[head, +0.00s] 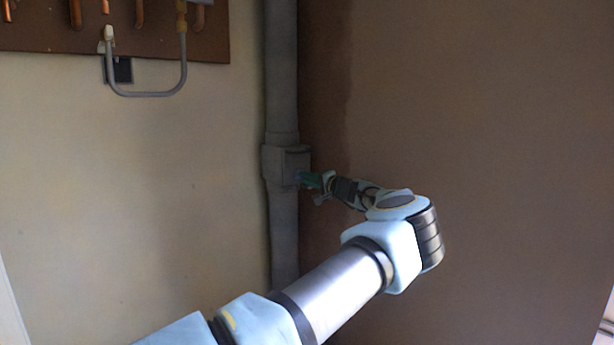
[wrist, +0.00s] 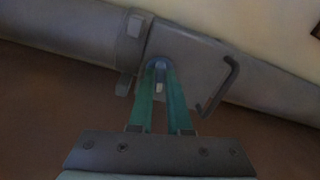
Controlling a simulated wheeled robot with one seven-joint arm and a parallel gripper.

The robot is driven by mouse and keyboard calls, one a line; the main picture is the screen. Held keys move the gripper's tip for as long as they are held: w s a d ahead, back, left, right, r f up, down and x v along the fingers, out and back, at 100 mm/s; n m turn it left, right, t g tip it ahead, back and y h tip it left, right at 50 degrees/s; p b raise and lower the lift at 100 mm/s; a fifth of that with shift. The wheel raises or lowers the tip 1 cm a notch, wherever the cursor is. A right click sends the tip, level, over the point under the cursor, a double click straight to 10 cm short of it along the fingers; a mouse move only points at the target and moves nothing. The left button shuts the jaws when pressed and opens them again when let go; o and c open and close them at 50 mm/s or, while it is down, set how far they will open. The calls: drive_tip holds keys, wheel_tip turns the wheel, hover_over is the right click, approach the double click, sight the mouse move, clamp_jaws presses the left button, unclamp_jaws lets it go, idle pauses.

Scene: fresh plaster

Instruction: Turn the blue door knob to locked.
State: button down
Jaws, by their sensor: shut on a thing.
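The blue door knob (wrist: 160,65) shows in the wrist view as a small rounded blue piece with a pale mark, on the face of a grey box. My gripper (wrist: 160,78) has its two green fingers closed around the knob, one on each side. In the head view my gripper (head: 300,178) reaches the right side of the grey box (head: 283,163). The knob is mostly hidden there by the fingers. I cannot tell from the views which setting the knob is at.
A grey vertical pipe (head: 283,235) runs above and below the box. A dark bracket-like handle (wrist: 220,85) stands out beside the knob. A brown board with copper pipes (head: 150,40) and a grey hose (head: 145,94) hang at upper left. The brown wall at right is clear.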

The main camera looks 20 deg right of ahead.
drive_tip(key=shift+m+p, duration=0.55)
drive_tip(key=shift+m, duration=0.65)
drive_tip(key=c, duration=0.9)
unclamp_jaws()
drive_tip(key=shift+o, duration=0.2)
drive_tip(key=v, duration=1)
drive_tip(key=shift+s+d+p, duration=0.25)
drive_tip(key=shift+s+p, duration=0.05)
